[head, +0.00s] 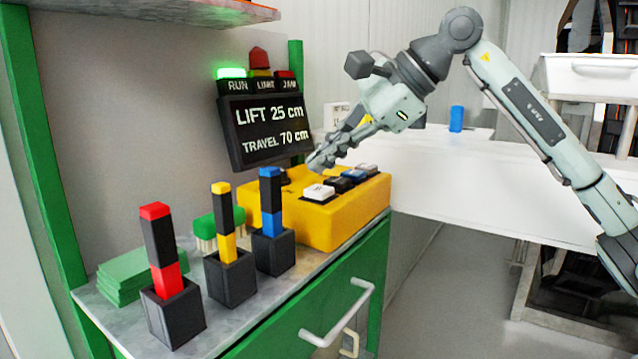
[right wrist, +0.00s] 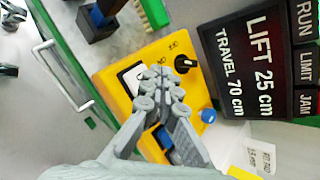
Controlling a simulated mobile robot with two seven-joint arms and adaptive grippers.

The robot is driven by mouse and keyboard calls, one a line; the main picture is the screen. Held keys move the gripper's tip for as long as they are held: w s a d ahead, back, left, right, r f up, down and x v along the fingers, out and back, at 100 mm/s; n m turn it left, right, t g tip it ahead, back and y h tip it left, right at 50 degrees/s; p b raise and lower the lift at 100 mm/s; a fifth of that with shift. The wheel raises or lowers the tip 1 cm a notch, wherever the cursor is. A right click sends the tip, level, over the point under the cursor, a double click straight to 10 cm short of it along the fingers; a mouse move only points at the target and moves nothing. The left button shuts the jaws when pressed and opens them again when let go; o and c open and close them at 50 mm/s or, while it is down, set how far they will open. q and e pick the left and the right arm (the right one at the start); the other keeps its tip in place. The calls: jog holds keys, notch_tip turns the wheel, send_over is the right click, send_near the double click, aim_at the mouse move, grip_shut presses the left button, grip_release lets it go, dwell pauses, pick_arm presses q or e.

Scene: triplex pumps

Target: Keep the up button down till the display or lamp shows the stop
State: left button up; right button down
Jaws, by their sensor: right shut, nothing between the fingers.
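The yellow control box (head: 330,226) stands on the bench with several buttons on its top: a white button (head: 318,192), a black one (head: 340,185), a blue one (head: 355,175) and a pale one behind. I cannot read which is the up button. My right gripper (head: 318,163) is shut and empty, its fingertips close above the box. In the right wrist view the fingertips (right wrist: 162,72) overlap the box beside the white button (right wrist: 133,78); contact is unclear. The display (head: 268,130) reads LIFT 25 cm, TRAVEL 70 cm. The RUN lamp (head: 232,73) glows green; LIMIT (head: 260,73) and JAM (head: 285,75) look unlit.
Three black holders with red (head: 168,280), yellow (head: 227,245) and blue (head: 271,218) banded sticks stand in front of the box. A green brush (head: 207,228) and green pads (head: 135,275) lie at left. A dark knob (right wrist: 185,63) sits on the box.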

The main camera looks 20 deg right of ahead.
aim_at(325, 189)
notch_tip(325, 189, up, 4)
jog(key=p, duration=0.3)
jog(key=shift+r, duration=0.1)
dwell(0.3)
